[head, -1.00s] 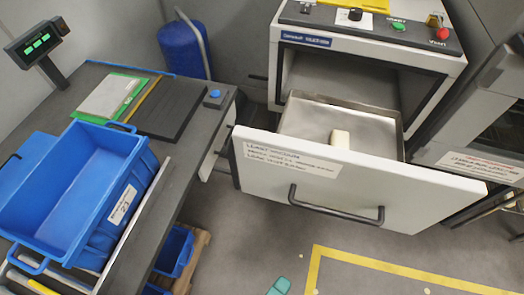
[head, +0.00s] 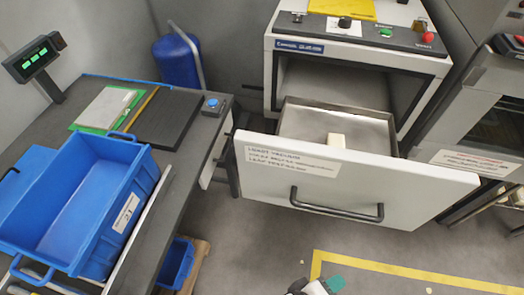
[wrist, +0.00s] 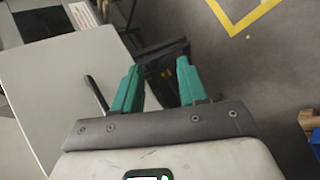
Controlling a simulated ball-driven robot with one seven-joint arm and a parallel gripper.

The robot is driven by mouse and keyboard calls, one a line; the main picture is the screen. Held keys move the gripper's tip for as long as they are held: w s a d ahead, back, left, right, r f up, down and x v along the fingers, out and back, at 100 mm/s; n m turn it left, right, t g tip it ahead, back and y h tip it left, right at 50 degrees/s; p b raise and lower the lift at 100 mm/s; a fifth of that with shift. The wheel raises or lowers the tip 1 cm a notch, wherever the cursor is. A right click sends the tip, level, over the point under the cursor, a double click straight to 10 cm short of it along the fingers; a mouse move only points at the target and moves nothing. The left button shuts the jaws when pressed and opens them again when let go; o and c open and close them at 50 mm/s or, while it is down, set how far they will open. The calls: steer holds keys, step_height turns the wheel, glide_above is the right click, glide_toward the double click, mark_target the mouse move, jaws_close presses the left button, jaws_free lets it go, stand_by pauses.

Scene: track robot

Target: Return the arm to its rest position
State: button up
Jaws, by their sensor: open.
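My gripper (head: 325,287) is partly in the head view at the bottom edge, a teal finger and white body over the floor, in front of the open drawer. In the wrist view my gripper (wrist: 158,68) shows two teal fingers apart, with nothing seen held between them. Dark parts near the fingertips are hard to make out.
At left is a bench (head: 172,165) with a blue bin (head: 75,215). Floor at lower right is clear.

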steer(key=s+d+m+g+y, duration=0.3)
steer(key=d+m+y, duration=0.3)
steer(key=d+y, duration=0.3)
steer(key=shift+d+f+m, duration=0.4)
steer(key=shift+d+f, duration=0.05)
steer(key=shift+d, duration=1.1)
steer(key=shift+s, duration=0.1)
